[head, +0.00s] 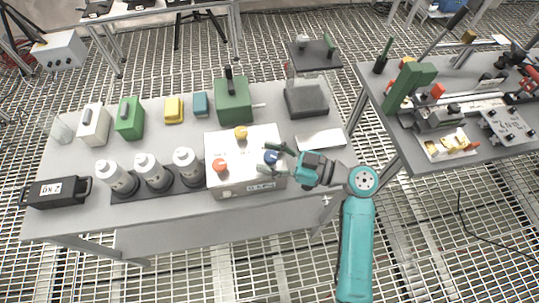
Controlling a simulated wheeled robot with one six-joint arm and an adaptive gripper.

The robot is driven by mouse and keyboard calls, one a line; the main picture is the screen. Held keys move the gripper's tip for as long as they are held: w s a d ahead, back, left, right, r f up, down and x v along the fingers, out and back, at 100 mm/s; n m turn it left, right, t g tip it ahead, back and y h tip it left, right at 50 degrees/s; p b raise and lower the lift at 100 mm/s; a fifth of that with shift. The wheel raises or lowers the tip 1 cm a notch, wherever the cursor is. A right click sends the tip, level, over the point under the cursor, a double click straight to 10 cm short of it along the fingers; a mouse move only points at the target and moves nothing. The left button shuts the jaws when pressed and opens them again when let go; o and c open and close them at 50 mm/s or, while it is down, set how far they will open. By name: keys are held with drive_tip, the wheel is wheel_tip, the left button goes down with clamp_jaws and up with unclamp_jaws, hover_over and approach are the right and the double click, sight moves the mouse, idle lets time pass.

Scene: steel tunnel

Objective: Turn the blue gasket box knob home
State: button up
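The gasket box (225,180) is a pale box with a light top near the front right of the grey table. Its top carries an orange knob (220,165) at the left, a yellow knob (241,133) at the back and a blue knob (271,157) at the right. My gripper (274,159) reaches in from the right, with its two fingers spread on the far and near sides of the blue knob. The fingers look apart from the knob, though contact is too small to judge. The turn angle of the blue knob cannot be read.
Grey-and-white cylinders (151,172) stand left of the box. A green box (234,104) stands behind it, and a dark block (306,99) is at the back right. A flat white plate (320,139) lies behind my gripper. Another cluttered table (400,150) stands at the right.

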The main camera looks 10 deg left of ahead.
clamp_jaws()
drive_tip(key=shift+m+t, duration=0.3)
drive_tip(key=shift+t, duration=0.2)
drive_tip(key=c, duration=0.9)
unclamp_jaws()
drive_tip(key=m+t+h, duration=0.1)
drive_tip(key=m+t, duration=0.1)
drive_tip(key=m+t+h, duration=0.1)
drive_tip(key=t, duration=0.2)
drive_tip(key=shift+s+m+h, duration=0.1)
drive_tip(key=shift+m+h, duration=0.2)
drive_tip(key=shift+m, duration=0.1)
drive_tip(key=c, duration=0.9)
unclamp_jaws()
drive_tip(key=shift+m+t+h, duration=1.6)
drive_tip(key=shift+t, duration=0.5)
drive_tip(key=c, duration=0.9)
unclamp_jaws()
drive_tip(key=shift+d+m+t+h, duration=0.1)
drive_tip(key=shift+m+t+h, duration=0.65)
drive_tip(key=shift+h, duration=0.25)
drive_tip(key=shift+o, duration=1.5)
unclamp_jaws()
drive_tip(key=shift+w, duration=0.2)
drive_tip(key=v, duration=1.2)
